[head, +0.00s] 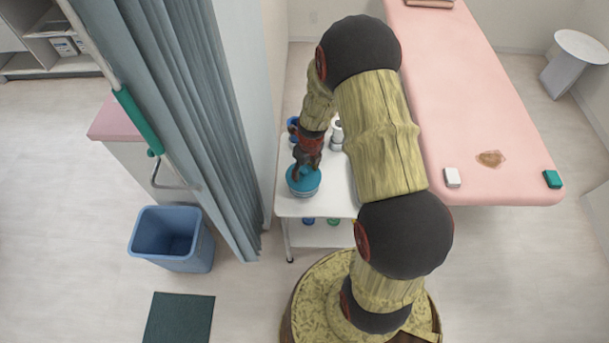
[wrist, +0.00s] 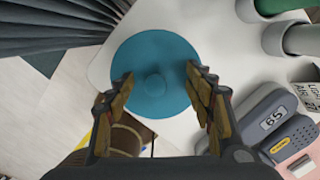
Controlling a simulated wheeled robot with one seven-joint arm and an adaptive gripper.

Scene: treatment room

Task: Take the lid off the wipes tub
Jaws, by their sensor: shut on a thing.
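The wipes tub (head: 303,193) stands on the front left of a white trolley top in the head view. Its round teal lid (head: 303,180) is on top of it, and the tub's side shows only as a thin pale band. In the wrist view the lid (wrist: 155,50) is a flat disc with a small round knob in its middle, hiding the tub below. My gripper (wrist: 158,82) is shut on the lid, one finger at each side. In the head view my gripper (head: 305,168) comes down on the lid from behind.
The trolley (head: 290,207) also bears pale cylinders (head: 336,132) behind the tub. Grey devices (wrist: 268,115) lie to the right in the wrist view. A curtain (head: 205,120) hangs close on the left. A pink couch (head: 480,110) stands right. A blue bin (head: 172,240) is on the floor.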

